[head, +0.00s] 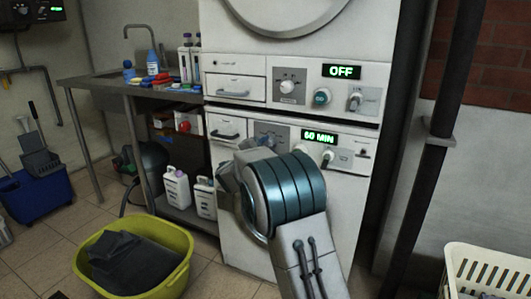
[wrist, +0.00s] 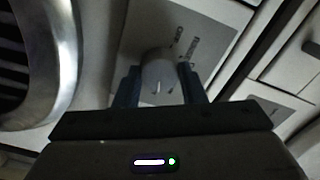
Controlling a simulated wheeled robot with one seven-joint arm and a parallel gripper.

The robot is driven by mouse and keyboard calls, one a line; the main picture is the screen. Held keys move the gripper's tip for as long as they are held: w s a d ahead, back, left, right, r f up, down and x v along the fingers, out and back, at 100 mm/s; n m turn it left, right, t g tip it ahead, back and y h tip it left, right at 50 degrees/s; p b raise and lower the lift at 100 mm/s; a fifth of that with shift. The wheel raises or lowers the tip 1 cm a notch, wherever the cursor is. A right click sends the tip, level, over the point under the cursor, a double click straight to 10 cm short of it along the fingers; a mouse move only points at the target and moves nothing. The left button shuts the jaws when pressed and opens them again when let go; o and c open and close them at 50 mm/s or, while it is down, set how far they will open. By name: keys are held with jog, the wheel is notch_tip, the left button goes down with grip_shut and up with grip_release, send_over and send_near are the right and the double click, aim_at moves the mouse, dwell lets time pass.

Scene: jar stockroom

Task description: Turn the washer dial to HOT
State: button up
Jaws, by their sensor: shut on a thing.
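The washer (head: 347,195) is the lower white machine in the head view; its display (head: 319,136) reads 60 MIN. Its grey dial plate (head: 270,130) is at the left of its panel, and the dial there is hidden behind my arm. In the wrist view the round pale dial (wrist: 160,72) sits between the two dark fingers of my gripper (wrist: 161,84), which is shut on it. A small white pointer mark shows on the dial. Labels are printed on the plate beside it, too blurred to read. My fingertips are hidden in the head view.
The dryer (head: 225,62) above shows OFF. A yellow tub (head: 183,238) with dark cloth stands on the floor at left, near white jugs (head: 176,187). A dark pipe (head: 437,120) and a white basket (head: 490,262) are at right. The washer's round door (wrist: 68,60) is near my gripper.

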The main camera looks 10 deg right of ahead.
jog(key=shift+a+m+b, duration=0.3)
jog(key=shift+m, duration=0.2)
jog(key=o, duration=1)
jog(key=shift+a, duration=0.1)
jog(key=shift+d, duration=0.25)
jog(key=p+v, duration=0.3)
jog(key=v, duration=1.1)
jog(key=shift+w, duration=0.1)
